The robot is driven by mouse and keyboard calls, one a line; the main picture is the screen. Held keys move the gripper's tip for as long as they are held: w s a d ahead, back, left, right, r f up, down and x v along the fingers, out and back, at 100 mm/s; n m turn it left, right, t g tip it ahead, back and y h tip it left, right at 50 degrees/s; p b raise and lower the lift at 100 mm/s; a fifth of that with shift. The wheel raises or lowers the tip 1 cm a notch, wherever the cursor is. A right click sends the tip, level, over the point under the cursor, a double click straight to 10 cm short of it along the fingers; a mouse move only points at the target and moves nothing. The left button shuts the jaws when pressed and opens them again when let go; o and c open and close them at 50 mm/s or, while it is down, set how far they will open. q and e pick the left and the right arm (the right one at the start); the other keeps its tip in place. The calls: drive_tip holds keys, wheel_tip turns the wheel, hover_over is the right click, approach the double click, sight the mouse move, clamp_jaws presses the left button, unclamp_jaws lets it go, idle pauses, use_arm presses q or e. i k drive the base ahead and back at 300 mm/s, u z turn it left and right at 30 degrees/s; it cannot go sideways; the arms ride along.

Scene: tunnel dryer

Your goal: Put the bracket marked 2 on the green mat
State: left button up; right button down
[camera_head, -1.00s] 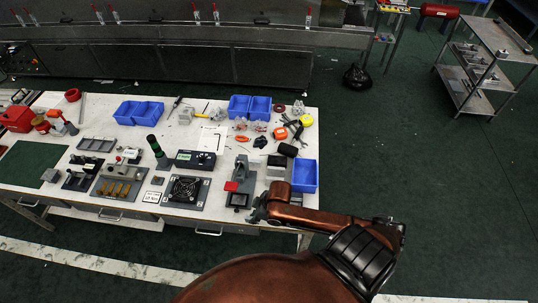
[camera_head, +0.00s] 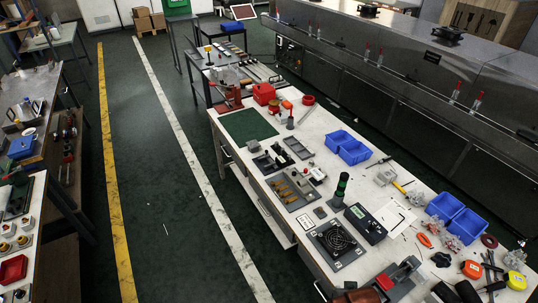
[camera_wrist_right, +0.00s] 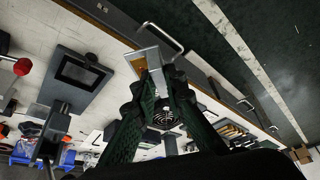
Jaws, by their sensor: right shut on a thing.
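The green mat (camera_head: 248,124) lies flat at the far left end of the long white workbench in the head view. A small grey block (camera_head: 252,146) sits at its near edge. My right gripper (camera_wrist_right: 160,78) shows in the right wrist view, shut on a silvery metal bracket (camera_wrist_right: 146,60) with an open, brownish inner face. The bracket is held above the bench front, and I cannot read a number on it. My left gripper is out of view.
The bench (camera_head: 318,206) carries a fan unit (camera_head: 337,240), a dark signal tower (camera_head: 341,188), a fixture with brass parts (camera_head: 292,188) and blue bins (camera_head: 348,147). A red toolbox (camera_head: 264,93) stands behind the mat.

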sight(253, 126)
drive_tip(key=u, duration=0.8)
drive_tip(key=i, duration=1.45)
drive_tip(key=u, duration=0.6)
drive_tip(key=i, duration=1.7)
drive_tip(key=z, duration=1)
drive_tip(key=i, duration=1.15)
drive_tip(key=z, duration=0.65)
